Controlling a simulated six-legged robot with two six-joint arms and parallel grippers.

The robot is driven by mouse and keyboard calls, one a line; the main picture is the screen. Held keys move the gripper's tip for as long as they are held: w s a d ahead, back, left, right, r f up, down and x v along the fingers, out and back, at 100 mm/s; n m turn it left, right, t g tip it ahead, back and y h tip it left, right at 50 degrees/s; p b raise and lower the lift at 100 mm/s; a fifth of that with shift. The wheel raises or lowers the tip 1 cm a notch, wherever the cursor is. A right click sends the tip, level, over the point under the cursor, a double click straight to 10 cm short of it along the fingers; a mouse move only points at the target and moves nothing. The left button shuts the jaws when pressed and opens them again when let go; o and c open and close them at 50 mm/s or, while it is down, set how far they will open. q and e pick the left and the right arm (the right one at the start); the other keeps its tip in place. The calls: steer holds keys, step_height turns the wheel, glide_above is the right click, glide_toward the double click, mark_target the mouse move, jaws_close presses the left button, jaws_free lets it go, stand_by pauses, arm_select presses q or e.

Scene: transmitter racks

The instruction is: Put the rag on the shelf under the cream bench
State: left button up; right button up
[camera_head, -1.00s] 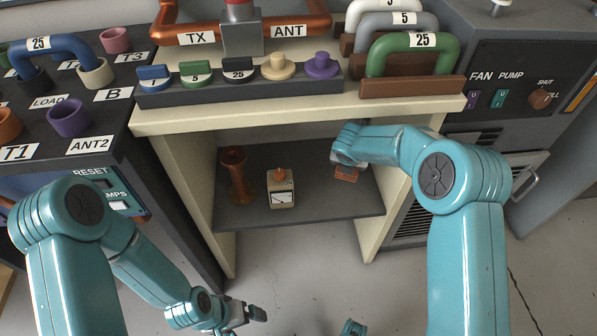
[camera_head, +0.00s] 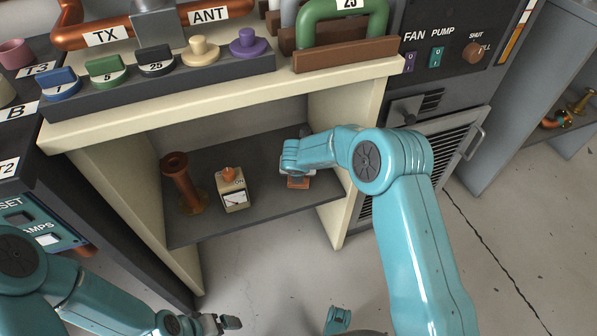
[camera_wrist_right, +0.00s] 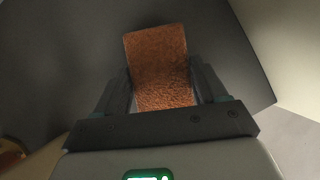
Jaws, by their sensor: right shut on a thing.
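The rag (camera_wrist_right: 158,62) is a flat, rough, orange-brown piece. In the right wrist view it lies between the fingers of my right gripper (camera_wrist_right: 160,88), which is shut on it. In the head view the rag (camera_head: 298,183) shows just below my right gripper (camera_head: 297,174), over the right part of the grey shelf (camera_head: 255,211) under the cream bench (camera_head: 225,103). I cannot tell whether the rag touches the shelf. My left gripper (camera_head: 226,322) is low, in front of the bench and away from the shelf; its jaw opening is unclear.
On the shelf, a copper-brown flanged tube (camera_head: 183,183) and a small cream meter (camera_head: 232,190) stand left of the rag. The bench's right side panel (camera_head: 335,215) is close to my right arm. A grey cabinet (camera_head: 440,110) with vents stands at right.

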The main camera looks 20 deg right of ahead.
steer(key=shift+f, duration=0.2)
steer(key=o, duration=1.1)
